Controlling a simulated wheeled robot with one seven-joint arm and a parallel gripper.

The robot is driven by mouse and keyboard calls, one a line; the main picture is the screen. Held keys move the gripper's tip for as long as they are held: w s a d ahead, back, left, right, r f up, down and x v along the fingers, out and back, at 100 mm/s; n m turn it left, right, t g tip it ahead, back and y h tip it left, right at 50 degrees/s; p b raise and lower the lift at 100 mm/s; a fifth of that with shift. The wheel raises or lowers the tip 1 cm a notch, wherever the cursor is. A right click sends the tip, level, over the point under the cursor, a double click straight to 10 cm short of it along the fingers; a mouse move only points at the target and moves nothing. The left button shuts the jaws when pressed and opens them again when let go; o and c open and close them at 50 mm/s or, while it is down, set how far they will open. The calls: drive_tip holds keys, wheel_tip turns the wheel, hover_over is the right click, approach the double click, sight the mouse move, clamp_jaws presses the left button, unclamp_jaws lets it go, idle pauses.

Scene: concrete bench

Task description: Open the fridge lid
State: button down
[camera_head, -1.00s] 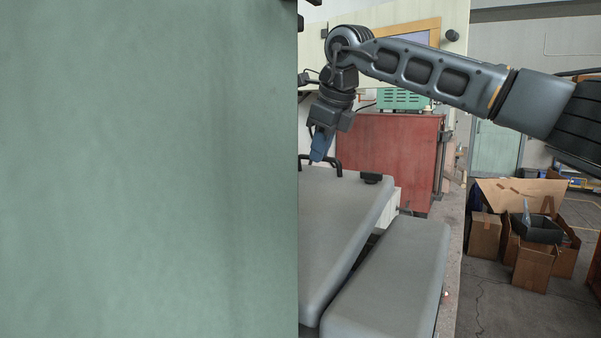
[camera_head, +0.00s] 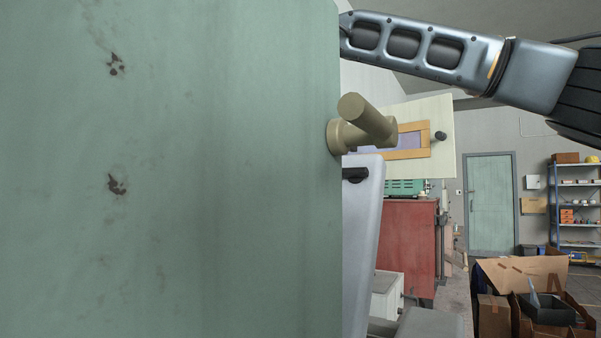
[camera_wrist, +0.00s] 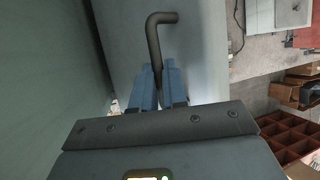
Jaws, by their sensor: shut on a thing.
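The fridge lid (camera_head: 362,215) is a pale grey panel, tilted steeply up in the head view, with most of it hidden behind a green panel. In the wrist view the lid's grey face (camera_wrist: 195,45) fills the middle. Its bent black handle (camera_wrist: 155,45) rises from between the blue fingers of my gripper (camera_wrist: 157,75), which is shut on it.
A large green panel (camera_head: 170,200) with a tan knob (camera_head: 365,122) blocks the left of the head view. Another grey surface (camera_head: 430,323) lies low beside the lid. A red cabinet (camera_head: 405,245) and cardboard boxes (camera_head: 493,315) stand behind. Some floor is clear at the right.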

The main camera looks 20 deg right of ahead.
drive_tip(key=shift+s+a+f, duration=0.15)
drive_tip(key=shift+s+a, duration=0.25)
drive_tip(key=shift+a, duration=0.15)
drive_tip(key=shift+s+a+f, duration=0.15)
drive_tip(key=shift+s+a, duration=0.2)
drive_tip(key=shift+a, duration=0.2)
drive_tip(key=c, duration=1.2)
unclamp_jaws()
drive_tip(key=shift+w, duration=0.15)
drive_tip(key=shift+o, duration=0.2)
drive_tip(key=p+v, duration=0.3)
drive_tip(key=v, duration=0.5)
drive_tip(key=shift+w, duration=0.15)
